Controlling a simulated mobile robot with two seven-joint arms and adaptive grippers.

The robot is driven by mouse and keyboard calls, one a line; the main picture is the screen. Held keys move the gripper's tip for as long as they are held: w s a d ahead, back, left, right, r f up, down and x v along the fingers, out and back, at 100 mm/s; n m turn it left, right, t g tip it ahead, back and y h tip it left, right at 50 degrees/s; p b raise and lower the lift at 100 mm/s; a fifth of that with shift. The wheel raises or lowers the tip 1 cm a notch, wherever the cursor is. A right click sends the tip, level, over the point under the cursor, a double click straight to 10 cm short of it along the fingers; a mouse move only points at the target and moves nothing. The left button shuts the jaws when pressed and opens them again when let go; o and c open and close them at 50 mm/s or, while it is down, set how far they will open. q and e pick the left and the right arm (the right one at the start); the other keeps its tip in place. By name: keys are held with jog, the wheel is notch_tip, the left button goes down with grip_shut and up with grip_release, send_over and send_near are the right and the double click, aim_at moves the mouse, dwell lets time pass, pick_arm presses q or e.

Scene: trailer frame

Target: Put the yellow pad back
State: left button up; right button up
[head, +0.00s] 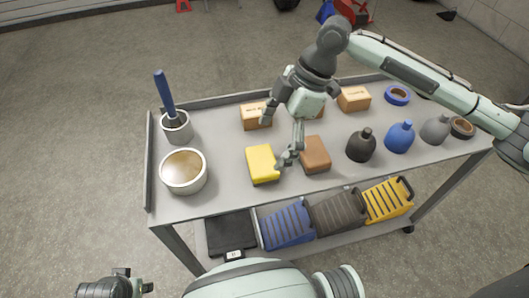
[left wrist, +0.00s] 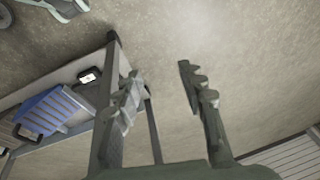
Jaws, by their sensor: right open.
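The yellow pad (head: 262,165) lies flat on the grey cart top (head: 225,200), near the middle of its front half. My right gripper (head: 277,138) reaches over the cart from the right and is open. One fingertip is low, close to the pad's right edge, beside the brown pad (head: 315,154); whether it touches either cannot be told. The other finger is farther back, near a tan box (head: 255,116). My left gripper (head: 130,285) is at the bottom left, off the cart; in the left wrist view (left wrist: 160,95) its fingers are apart and empty.
At the left stand a white pot (head: 184,171) and a smaller pot with a blue-handled tool (head: 166,95). Bottles (head: 399,138) and tape rolls (head: 397,94) fill the right. Ridged cases (head: 338,212) and a black case (head: 230,233) sit on the lower shelf.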

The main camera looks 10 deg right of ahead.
jog(key=v, duration=0.6)
